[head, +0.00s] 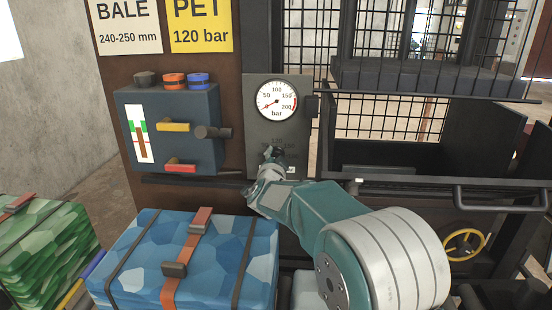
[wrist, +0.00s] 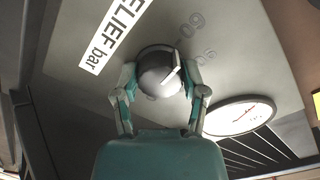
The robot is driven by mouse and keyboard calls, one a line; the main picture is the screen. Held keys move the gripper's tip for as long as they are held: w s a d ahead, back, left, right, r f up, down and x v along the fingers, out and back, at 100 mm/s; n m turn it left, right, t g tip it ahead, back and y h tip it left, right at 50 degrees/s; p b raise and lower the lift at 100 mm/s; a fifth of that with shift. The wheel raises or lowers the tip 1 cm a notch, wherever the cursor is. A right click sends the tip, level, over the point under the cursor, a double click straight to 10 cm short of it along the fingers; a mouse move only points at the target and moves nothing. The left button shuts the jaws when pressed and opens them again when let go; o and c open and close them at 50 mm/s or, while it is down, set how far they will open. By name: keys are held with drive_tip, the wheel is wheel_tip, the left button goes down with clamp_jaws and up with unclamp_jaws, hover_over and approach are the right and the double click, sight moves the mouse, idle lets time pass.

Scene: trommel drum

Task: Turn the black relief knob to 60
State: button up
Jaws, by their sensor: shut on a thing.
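The relief knob (wrist: 156,68) shows in the wrist view as a dark round cap with a pale pointer line. The line points up and right, roughly toward a printed 60 (wrist: 190,25); exact alignment is hard to tell. My gripper (wrist: 160,74) is shut on the knob, one finger on each side. A white RELIEF bar label (wrist: 112,38) is beside it. In the head view my gripper (head: 271,158) is at the lower part of the grey gauge panel (head: 257,131) and hides the knob. The pressure gauge (head: 277,101) has its needle low, to the lower left.
A dark box with coloured handles (head: 170,128) is left of the panel. A blue strapped bale (head: 215,255) lies below, with a green bale (head: 45,250) at far left. A mesh cage and dark bin (head: 430,150) stand right. The gauge (wrist: 240,117) is close beside my finger in the wrist view.

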drive_tip(key=shift+a+f+n, duration=0.15)
drive_tip(key=shift+f+n, duration=0.35)
drive_tip(key=o, duration=1.1)
drive_tip(key=shift+o, duration=0.2)
drive_tip(key=shift+a+r, duration=0.1)
drive_tip(key=shift+r, duration=0.05)
drive_tip(key=shift+r, duration=0.1)
drive_tip(key=s, duration=1.2)
drive_tip(key=shift+a, duration=0.2)
drive_tip(key=shift+w, duration=0.1)
